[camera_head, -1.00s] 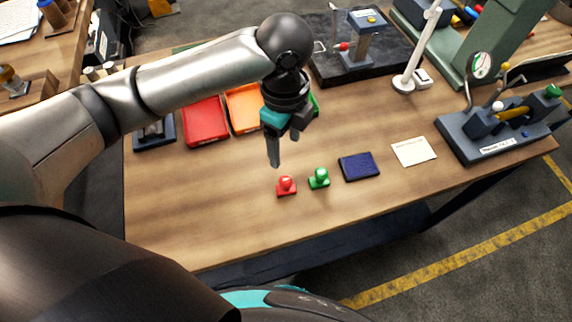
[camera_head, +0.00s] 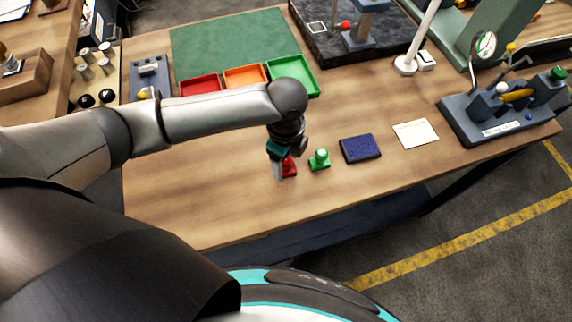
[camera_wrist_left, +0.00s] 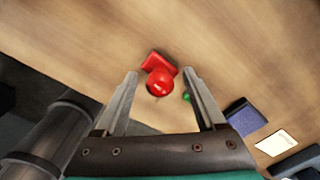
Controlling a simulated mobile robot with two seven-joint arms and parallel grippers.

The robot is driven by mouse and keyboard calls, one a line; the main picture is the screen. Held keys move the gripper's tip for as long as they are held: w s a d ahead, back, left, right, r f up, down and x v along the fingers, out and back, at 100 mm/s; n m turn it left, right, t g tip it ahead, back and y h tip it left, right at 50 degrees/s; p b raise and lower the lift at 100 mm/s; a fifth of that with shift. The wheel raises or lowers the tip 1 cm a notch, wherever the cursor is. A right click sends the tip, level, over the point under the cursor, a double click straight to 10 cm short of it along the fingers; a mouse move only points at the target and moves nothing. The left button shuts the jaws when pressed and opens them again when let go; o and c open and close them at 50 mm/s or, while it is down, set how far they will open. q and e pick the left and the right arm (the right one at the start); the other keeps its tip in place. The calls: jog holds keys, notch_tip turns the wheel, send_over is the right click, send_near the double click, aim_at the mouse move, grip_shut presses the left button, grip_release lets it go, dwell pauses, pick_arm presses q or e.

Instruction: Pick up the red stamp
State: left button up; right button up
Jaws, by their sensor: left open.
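The red stamp (camera_head: 289,167) stands on the wooden table near its front edge, partly hidden behind my left gripper in the head view. In the left wrist view the red stamp (camera_wrist_left: 159,79) shows its round knob and square base between and just beyond the fingertips. My left gripper (camera_head: 284,170) is open and empty, pointing down at the stamp; it also shows in the left wrist view (camera_wrist_left: 160,76). I see no finger clearly touching the stamp. My right gripper is not in view.
A green stamp (camera_head: 319,160) stands close to the right of the red one. A dark blue ink pad (camera_head: 360,148) and a white paper (camera_head: 416,132) lie further right. Red, orange and green trays (camera_head: 310,84) stand behind. The table front is clear.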

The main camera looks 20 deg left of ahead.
pick_arm(q)
jog(key=shift+f, duration=0.45)
jog(key=shift+c, duration=0.2)
grip_shut()
